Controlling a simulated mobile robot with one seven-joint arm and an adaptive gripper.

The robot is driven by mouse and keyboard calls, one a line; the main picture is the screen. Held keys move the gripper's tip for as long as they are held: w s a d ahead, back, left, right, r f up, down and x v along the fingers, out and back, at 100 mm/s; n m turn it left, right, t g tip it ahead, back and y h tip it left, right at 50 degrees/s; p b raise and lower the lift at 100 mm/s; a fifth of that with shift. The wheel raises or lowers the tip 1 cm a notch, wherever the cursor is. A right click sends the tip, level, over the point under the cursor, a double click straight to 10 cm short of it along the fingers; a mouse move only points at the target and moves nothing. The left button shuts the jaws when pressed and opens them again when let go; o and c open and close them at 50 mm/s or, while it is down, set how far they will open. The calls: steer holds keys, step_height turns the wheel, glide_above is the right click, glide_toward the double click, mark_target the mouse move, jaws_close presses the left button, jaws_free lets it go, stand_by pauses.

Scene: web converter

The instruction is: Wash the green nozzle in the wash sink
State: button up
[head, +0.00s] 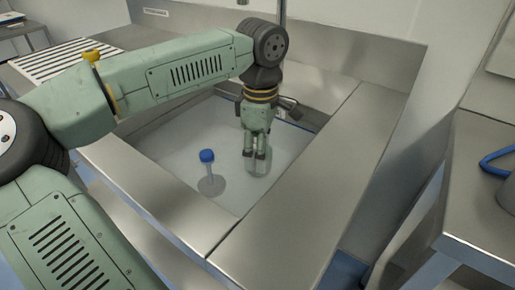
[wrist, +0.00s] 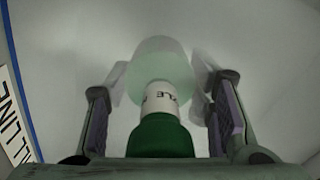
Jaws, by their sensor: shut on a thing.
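The green nozzle (wrist: 160,135) shows in the wrist view between the two fingers, with a white lettered band (wrist: 160,97) and a pale green, rounded part beyond it. My gripper (head: 256,152) is shut on it and points down inside the wash sink (head: 178,212). In the head view the fingers hide much of the nozzle, and its pale lower part (head: 259,164) shows below them. The sink's inside is whitish and cloudy. I cannot tell how deep the nozzle sits.
A blue-capped upright piece (head: 207,156) on a round grey base stands in the sink, left of my gripper. Broad metal rims (head: 290,215) surround the basin. A faucet-like fitting (head: 290,106) is close behind my gripper. A slatted rack (head: 62,58) lies at back left.

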steer(key=shift+s+d, duration=0.8)
steer(key=shift+d, duration=0.35)
steer(key=shift+w+a+p, duration=0.2)
steer(key=shift+w+a, duration=0.45)
steer(key=shift+a, duration=0.3)
steer(key=shift+w+a+p, duration=0.15)
steer(key=shift+w+a, duration=0.55)
steer(key=shift+a, duration=0.25)
steer(key=shift+w+a+p, duration=0.2)
steer(key=shift+w+a, duration=0.45)
steer(key=shift+a, duration=0.3)
steer(key=shift+s+d+b, duration=0.2)
steer(key=shift+s+d, duration=0.5)
steer(key=shift+d, duration=0.25)
steer(key=shift+s+d+b, duration=0.15)
steer(key=shift+s+d, duration=0.5)
steer(key=shift+d, duration=0.3)
steer(key=shift+s+d+b, duration=0.2)
steer(key=shift+s+d, duration=0.5)
steer(key=shift+d, duration=0.25)
steer(key=shift+w+a, duration=0.55)
steer(key=shift+a, duration=0.2)
steer(key=shift+w+a, duration=0.5)
steer(key=shift+a, duration=0.2)
step_height(320, 180, up, 17)
steer(key=p, duration=1.3)
